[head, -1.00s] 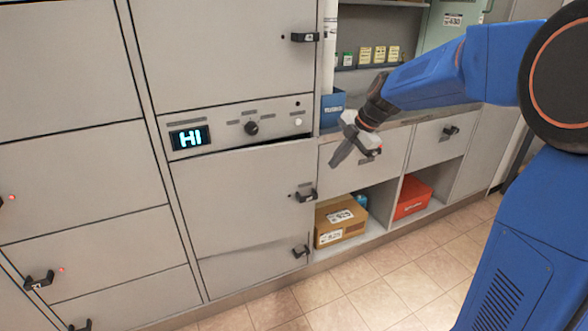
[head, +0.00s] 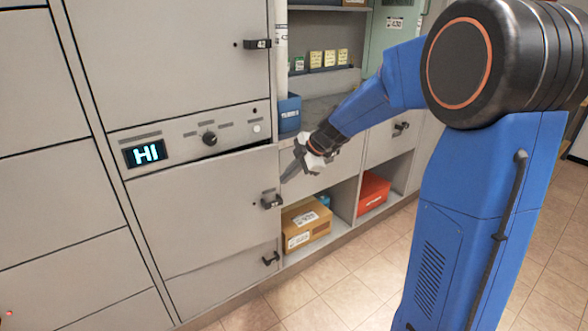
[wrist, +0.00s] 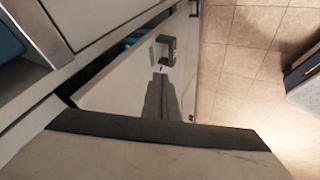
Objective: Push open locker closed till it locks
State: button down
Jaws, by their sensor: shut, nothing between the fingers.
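The open locker door (head: 205,215) is a grey panel below the "HI" display strip, with a black handle (head: 270,201) at its right edge. A dark gap along its top shows that it stands slightly ajar. In the wrist view the door (wrist: 115,92) sits out from the frame, with a dark gap behind its edge, and its handle (wrist: 168,48) shows beyond the fingers. My gripper (head: 287,177) is shut and empty, near the door's upper right edge, above the handle. Its fingers (wrist: 160,85) point at the door face; I cannot tell if they touch.
The display panel (head: 185,145) with a knob is above the door. Right of it are a blue bin (head: 289,116), a cardboard box (head: 306,226) and a red box (head: 373,189) on shelves. Other locker doors look closed. The tiled floor (head: 345,285) in front is clear.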

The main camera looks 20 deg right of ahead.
aim_at(270, 183)
jog(key=shift+w+a+f, duration=0.3)
jog(key=shift+w, duration=0.5)
jog(key=shift+w+a+f, duration=0.3)
jog(key=shift+w, duration=0.5)
jog(key=shift+w+a+f, duration=0.3)
jog(key=shift+w, duration=0.5)
